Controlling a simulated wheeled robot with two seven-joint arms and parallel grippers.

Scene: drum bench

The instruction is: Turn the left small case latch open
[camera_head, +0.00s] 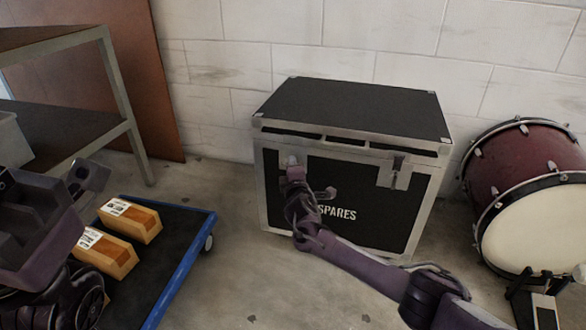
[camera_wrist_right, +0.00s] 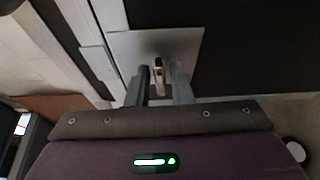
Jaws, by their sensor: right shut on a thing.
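The black case (camera_head: 350,190) with metal edges and the word SPARES stands on the floor against the wall. Its left latch (camera_head: 291,159) is mostly hidden behind my right gripper (camera_head: 294,168). In the right wrist view the left latch shows as a metal plate (camera_wrist_right: 187,45) with a small turn piece (camera_wrist_right: 158,68). The fingers of my right gripper (camera_wrist_right: 160,84) are on both sides of this piece, shut on it. The right latch (camera_head: 396,172) is in plain sight. My left gripper (camera_head: 88,182) is at the left edge, away from the case; its jaw opening is unclear.
A red drum (camera_head: 520,170) with a pedal (camera_head: 545,310) stands at the right. Bare floor lies in front of the case.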

